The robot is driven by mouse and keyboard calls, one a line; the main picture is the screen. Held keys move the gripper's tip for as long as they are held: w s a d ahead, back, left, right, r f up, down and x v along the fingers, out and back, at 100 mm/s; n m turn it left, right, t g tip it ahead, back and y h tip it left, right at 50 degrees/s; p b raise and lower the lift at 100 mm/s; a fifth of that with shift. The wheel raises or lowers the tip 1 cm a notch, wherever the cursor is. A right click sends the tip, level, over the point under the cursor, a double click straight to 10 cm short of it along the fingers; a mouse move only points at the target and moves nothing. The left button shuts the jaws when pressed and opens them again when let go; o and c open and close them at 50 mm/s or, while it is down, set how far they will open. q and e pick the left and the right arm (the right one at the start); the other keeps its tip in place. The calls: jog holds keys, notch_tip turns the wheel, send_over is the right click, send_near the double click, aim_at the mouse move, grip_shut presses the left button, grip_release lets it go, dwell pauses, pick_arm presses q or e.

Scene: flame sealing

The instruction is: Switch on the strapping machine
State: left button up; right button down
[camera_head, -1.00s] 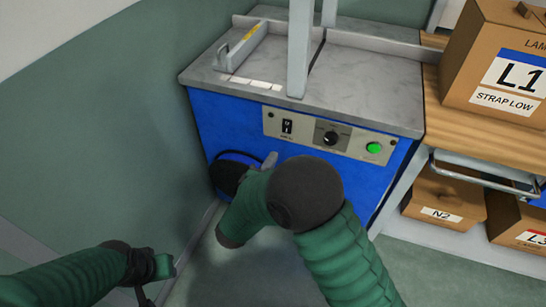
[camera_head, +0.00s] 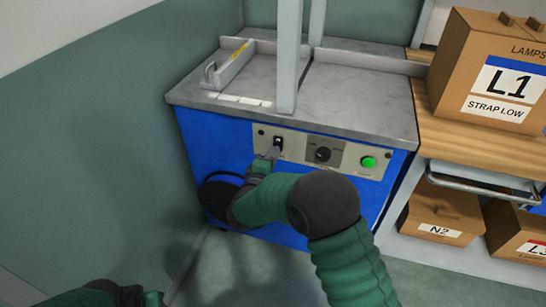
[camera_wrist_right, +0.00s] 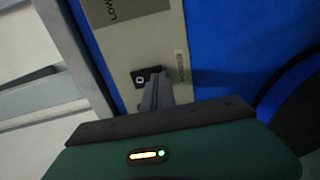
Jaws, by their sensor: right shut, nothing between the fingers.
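The strapping machine (camera_head: 205,140) is a blue cabinet with a grey top. Its beige control panel (camera_head: 342,170) carries a black power switch (camera_head: 278,141) at the left, a black knob (camera_head: 323,154) and a green button (camera_head: 369,162). My right gripper (camera_head: 275,154) is shut and empty, its fingertips at the lower edge of the switch. In the right wrist view the shut fingers (camera_wrist_right: 157,88) overlap the black switch (camera_wrist_right: 144,76), hiding part of it. I cannot tell whether they touch it. My left gripper (camera_head: 152,299) is only partly in view at the bottom left.
A grey post (camera_head: 289,60) rises from the machine top. A wooden bench (camera_head: 470,145) with a carton marked L1 (camera_head: 490,85) stands to the right, with cartons below. A green wall (camera_head: 90,150) is close on the left.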

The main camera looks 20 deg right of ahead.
jog(key=shift+w+d, duration=0.15)
jog(key=f+p+v, duration=0.1)
jog(key=p+v, duration=0.3)
jog(key=v, duration=0.8)
jog(key=shift+w+r, duration=0.1)
jog(key=shift+r, duration=0.05)
